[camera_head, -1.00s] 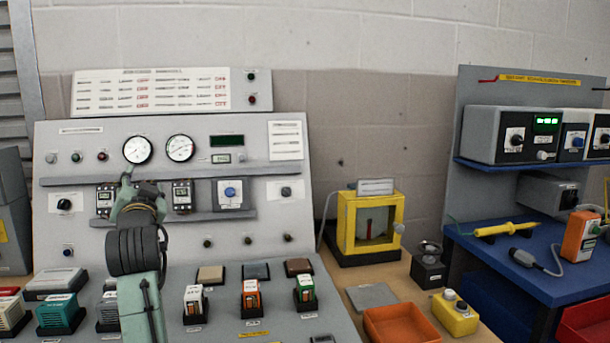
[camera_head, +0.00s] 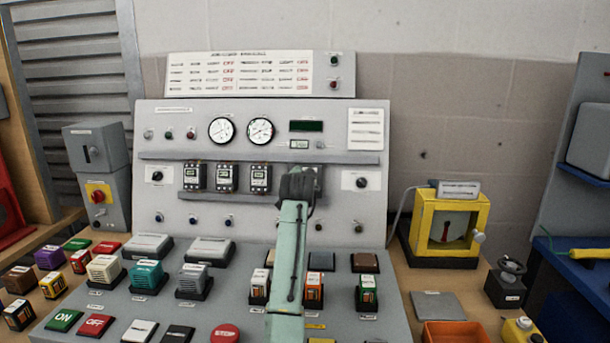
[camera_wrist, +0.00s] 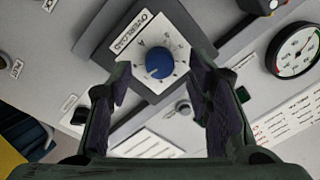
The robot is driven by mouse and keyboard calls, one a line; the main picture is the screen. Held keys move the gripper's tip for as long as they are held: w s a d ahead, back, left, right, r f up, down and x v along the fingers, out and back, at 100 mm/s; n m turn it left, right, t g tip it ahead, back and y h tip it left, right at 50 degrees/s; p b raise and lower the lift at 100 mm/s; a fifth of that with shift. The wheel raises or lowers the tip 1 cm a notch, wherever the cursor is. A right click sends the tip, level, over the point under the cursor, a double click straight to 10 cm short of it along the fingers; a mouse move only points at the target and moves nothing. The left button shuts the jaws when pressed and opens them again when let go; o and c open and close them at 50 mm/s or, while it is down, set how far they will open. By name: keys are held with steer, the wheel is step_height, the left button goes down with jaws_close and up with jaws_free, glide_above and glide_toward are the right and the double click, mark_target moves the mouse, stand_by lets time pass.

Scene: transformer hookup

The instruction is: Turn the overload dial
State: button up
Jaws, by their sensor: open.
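The overload dial (camera_wrist: 159,64) is a blue round knob on a white plate marked "OVERLOAD" with a printed scale, set in a dark frame on the grey panel. My gripper (camera_wrist: 167,85) is open in the wrist view, with one dark finger on each side of the dial's lower part. I cannot tell whether the fingers touch the knob; nothing is visibly clamped. In the head view, my arm covers the dial, and my gripper (camera_head: 298,180) is in front of that part of the panel, its fingers hidden.
Several small breakers (camera_head: 227,177) sit to the left of my arm on the panel shelf. A dark knob (camera_head: 361,182) is to the right. Two gauges (camera_head: 260,131) are above. Coloured blocks and buttons cover the sloped desk below. A yellow-framed device (camera_head: 447,229) stands at the right.

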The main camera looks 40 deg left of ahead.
steer(key=shift+x, duration=0.9)
steer(key=shift+c, duration=0.6)
jaws_close()
steer(key=shift+w+d+n, duration=0.1)
steer(key=shift+n, duration=0.2)
steer(key=n, duration=1.1)
steer(key=shift+g, duration=0.3)
steer(key=shift+n, duration=0.3)
